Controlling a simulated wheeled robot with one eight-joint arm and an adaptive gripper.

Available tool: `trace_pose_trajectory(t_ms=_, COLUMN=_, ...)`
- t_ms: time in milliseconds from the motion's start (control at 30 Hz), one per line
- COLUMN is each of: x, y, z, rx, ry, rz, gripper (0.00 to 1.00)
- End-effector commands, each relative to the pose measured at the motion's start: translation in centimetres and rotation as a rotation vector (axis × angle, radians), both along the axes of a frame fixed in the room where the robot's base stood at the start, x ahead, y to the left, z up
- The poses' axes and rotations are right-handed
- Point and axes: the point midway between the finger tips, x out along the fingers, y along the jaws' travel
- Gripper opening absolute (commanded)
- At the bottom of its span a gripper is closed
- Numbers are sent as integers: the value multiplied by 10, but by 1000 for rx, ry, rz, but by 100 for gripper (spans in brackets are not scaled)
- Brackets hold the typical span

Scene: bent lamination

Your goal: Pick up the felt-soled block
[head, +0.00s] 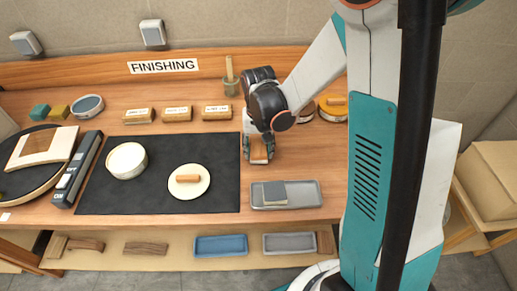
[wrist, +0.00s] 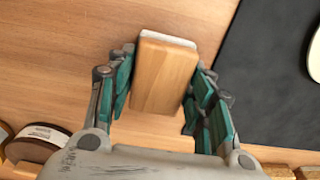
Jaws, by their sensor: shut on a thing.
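The felt-soled block (wrist: 166,76) is a light wooden block with a pale felt layer showing along its far edge in the wrist view. My gripper (wrist: 161,85) has its teal fingers on both long sides of it and is shut on it. In the head view the block (head: 259,153) is partly hidden by my gripper (head: 258,148), just right of the black mat. I cannot tell whether its underside touches the wooden bench.
The black mat (head: 110,198) holds a white bowl (head: 127,160) and a pale disc (head: 202,190) with a wooden handle. A grey tray (head: 308,196) with a grey block lies in front of my gripper. Several labelled wooden blocks (head: 178,114) stand behind the mat.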

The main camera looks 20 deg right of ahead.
Motion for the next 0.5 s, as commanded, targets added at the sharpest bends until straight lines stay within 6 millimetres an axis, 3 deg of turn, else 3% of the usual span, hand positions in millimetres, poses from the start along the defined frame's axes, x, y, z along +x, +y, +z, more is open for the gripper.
trace_pose_trajectory(t_ms=267, x=-1, y=0, z=45, rx=0, ry=0, rz=0, gripper=20)
trace_pose_trajectory(t_ms=500, x=-1, y=0, z=113, rx=0, ry=0, rz=0, gripper=20)
